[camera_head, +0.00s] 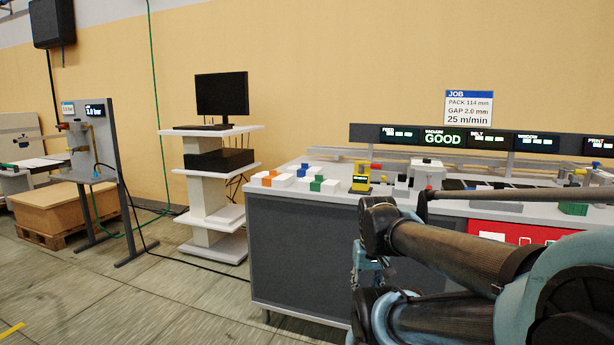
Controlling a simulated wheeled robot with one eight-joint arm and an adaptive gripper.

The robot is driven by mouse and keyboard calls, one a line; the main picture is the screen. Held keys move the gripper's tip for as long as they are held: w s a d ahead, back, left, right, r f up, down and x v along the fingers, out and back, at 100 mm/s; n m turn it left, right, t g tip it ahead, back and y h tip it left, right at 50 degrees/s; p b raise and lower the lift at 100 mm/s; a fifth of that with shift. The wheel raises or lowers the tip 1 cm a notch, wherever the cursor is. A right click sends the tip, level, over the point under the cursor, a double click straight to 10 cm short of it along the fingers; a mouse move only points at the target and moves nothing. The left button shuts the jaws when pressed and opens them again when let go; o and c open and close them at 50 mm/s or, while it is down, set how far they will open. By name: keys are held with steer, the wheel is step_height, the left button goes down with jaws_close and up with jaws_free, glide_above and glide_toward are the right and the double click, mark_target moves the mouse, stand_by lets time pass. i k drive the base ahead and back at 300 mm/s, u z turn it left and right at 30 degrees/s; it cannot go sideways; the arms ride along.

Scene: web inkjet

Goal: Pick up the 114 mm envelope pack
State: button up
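My arm reaches in from the right, in front of the bench. What looks like my gripper (369,272) hangs in front of the bench's front panel, below the top and right of the packs. Its fingers are too small and partly hidden to judge.
A yellow device (361,179) stands right of the packs. A job sign (469,107) reads "PACK 114 mm". A status panel (443,138) shows "GOOD". A white cart (215,190) with a monitor (222,94) stands left. The floor between cart and bench is mostly clear, with a cable.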

mark_target(302, 171)
steer(key=i, duration=0.85)
